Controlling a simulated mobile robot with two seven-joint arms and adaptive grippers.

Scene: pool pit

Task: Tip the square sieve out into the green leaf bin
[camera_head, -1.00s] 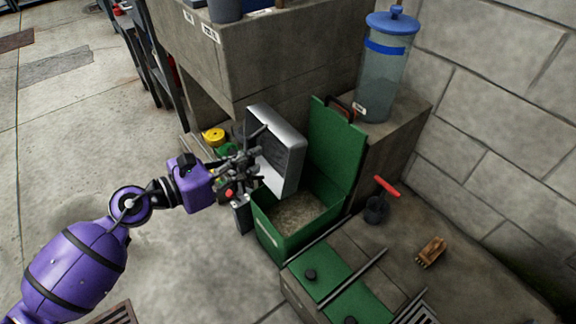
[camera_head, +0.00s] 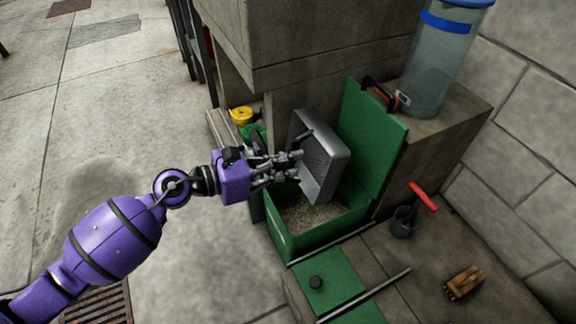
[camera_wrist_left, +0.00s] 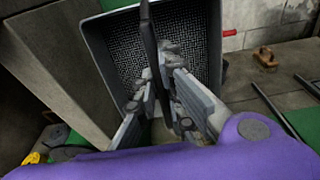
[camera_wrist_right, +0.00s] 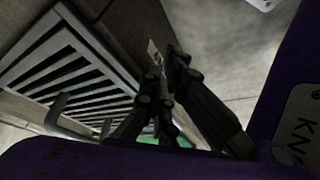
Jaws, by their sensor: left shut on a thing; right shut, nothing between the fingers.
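The square sieve (camera_head: 326,166) is a grey, shallow, square-rimmed tray, standing steeply on edge above the green leaf bin (camera_head: 298,243). In the left wrist view its mesh (camera_wrist_left: 190,38) fills the top middle, with no clumps visible on it. My left gripper (camera_head: 292,164) is shut on the sieve's dark handle, which shows as a bar in the left wrist view (camera_wrist_left: 149,40). The bin's lid (camera_head: 372,128) stands open behind the sieve, and brownish loose litter (camera_head: 310,214) lies inside the bin. My right gripper (camera_wrist_right: 168,72) shows only in its own wrist view, shut and empty.
A clear canister with a blue lid (camera_head: 440,60) stands on the stone ledge behind the bin. A dark pot with a red-handled tool (camera_head: 404,222) and a wooden brush (camera_head: 464,282) are at right. A slatted metal grate (camera_wrist_right: 70,70) is near my right gripper.

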